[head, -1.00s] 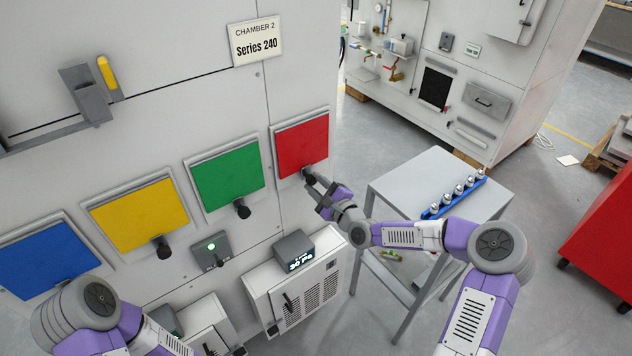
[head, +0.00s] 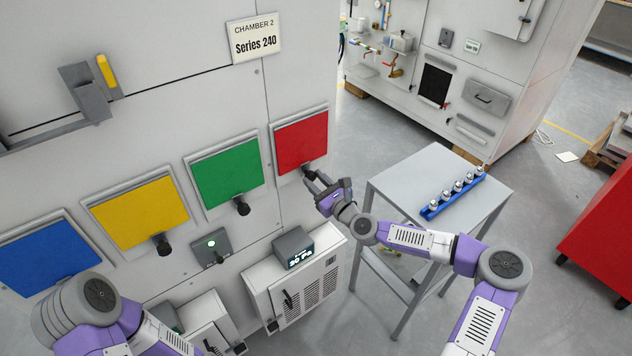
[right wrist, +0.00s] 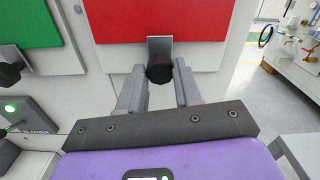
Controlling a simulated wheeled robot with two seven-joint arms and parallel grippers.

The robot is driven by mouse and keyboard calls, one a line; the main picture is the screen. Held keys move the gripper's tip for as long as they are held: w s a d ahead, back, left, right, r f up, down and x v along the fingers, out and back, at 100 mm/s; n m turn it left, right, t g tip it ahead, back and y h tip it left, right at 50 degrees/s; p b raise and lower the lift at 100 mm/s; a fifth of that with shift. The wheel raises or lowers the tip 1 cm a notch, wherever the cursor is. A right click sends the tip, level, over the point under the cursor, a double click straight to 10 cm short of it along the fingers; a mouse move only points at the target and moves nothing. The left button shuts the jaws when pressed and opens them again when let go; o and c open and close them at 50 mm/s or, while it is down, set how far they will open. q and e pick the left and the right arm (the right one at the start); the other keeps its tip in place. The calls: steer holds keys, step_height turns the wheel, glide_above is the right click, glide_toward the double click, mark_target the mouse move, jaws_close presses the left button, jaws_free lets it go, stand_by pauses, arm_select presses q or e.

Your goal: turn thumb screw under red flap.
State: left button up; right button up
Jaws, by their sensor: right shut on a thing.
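The red flap (head: 302,142) is closed on the chamber wall, rightmost in a row of coloured flaps; its lower part fills the top of the right wrist view (right wrist: 160,20). Below its bottom edge is a black thumb screw (right wrist: 160,74) on a grey bracket (right wrist: 160,48). My right gripper (head: 313,178) reaches it from below. In the right wrist view its two grey fingers (right wrist: 160,82) stand on either side of the screw, shut on it. In the head view the gripper partly hides the screw. My left arm shows at the lower left, but its gripper is out of frame.
Green (head: 228,172), yellow (head: 138,211) and blue (head: 48,258) flaps sit to the left, with black knobs under the green and yellow ones. A pressure display (head: 293,248) is below. A grey table (head: 405,180) with a blue rack (head: 453,197) stands right of my right gripper.

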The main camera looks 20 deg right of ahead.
steer(key=shift+s+f, duration=0.1)
steer(key=shift+f, duration=0.15)
steer(key=o, duration=1)
steer(key=shift+r, duration=0.2)
steer(key=shift+o, duration=0.2)
steer(key=v, duration=0.7)
steer(key=shift+s+p, duration=0.3)
steer(key=shift+p, duration=0.05)
steer(key=shift+d, duration=0.1)
